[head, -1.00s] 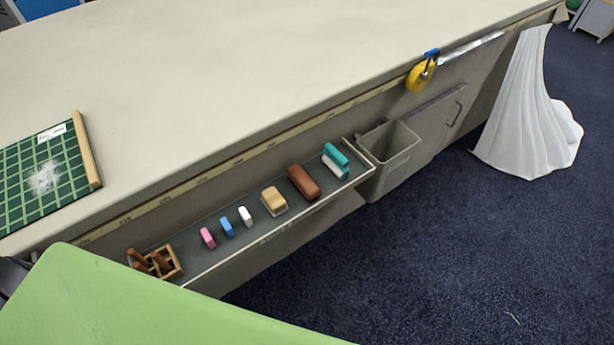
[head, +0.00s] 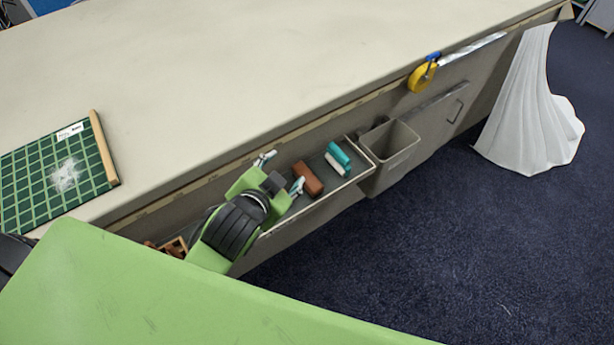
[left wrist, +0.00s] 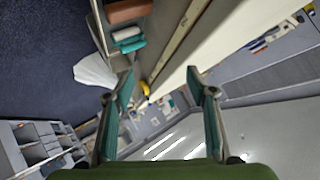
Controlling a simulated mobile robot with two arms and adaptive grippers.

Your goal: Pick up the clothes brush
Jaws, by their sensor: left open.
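Brush-like objects lie on the narrow shelf below the table edge. A brown block-shaped brush (head: 307,179) and a teal-backed one with a white underside (head: 337,158) show beyond my left gripper. I cannot tell for sure which is the clothes brush. My left gripper (head: 281,172) is open and empty, with its fingers spread near the table edge, just left of the brown brush. In the left wrist view, the brown brush (left wrist: 128,11) and teal-and-white one (left wrist: 129,39) lie at upper left, outside the open fingers (left wrist: 162,82). My arm hides the tan brush and small coloured blocks.
The shelf (head: 318,204) hangs along the table (head: 250,70). A grey bin (head: 390,158) stands at the shelf's right end. A yellow tape roll (head: 421,77) hangs on the table edge. A green grid mat (head: 45,180) lies at left. White cloth (head: 530,105) hangs at right.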

